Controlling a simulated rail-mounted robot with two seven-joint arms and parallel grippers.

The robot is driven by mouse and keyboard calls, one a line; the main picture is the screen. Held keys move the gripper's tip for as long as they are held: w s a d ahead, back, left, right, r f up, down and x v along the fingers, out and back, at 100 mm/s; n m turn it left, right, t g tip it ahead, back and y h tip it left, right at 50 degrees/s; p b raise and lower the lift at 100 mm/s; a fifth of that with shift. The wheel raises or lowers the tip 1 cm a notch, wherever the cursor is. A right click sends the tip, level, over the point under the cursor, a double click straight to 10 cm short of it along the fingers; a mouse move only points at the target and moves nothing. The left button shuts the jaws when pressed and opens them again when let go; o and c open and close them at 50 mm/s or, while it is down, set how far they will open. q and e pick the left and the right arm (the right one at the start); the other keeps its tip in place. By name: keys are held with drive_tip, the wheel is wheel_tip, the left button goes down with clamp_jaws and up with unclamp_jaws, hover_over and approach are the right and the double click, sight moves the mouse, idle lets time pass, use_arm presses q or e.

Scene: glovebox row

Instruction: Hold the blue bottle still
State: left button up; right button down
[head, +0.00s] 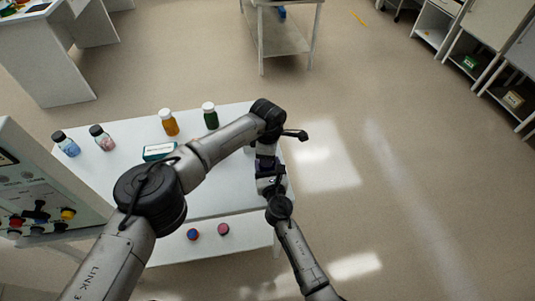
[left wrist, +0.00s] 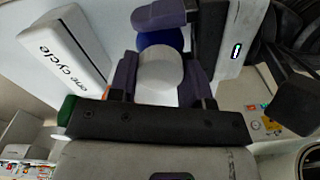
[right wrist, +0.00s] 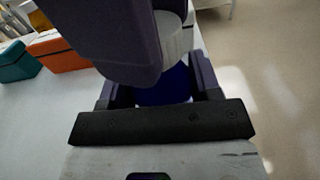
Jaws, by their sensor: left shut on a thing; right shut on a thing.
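The blue bottle (right wrist: 168,86) is between the purple fingers of my right gripper (right wrist: 160,92), which is shut on it. Its white cap (right wrist: 174,38) shows above the blue body, with a purple finger of my left gripper in front. In the left wrist view the white cap (left wrist: 159,76) is between the fingers of my left gripper (left wrist: 158,82), with the blue body (left wrist: 161,42) behind it. In the head view both grippers meet at the table's right edge, my left gripper (head: 265,163) above my right gripper (head: 270,184). The bottle is mostly hidden there.
The white table (head: 225,200) holds an orange bottle (head: 169,122), a green bottle (head: 211,117), two black-capped bottles and a teal box (head: 158,151). An orange box (right wrist: 57,50) shows in the right wrist view. A control panel (head: 45,200) stands left. The floor at right is clear.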

use_arm(q)
drive_tip(key=m, duration=0.2)
drive_tip(key=shift+m, duration=0.3)
drive_tip(key=o, duration=1)
drive_tip(key=shift+r, duration=2.25)
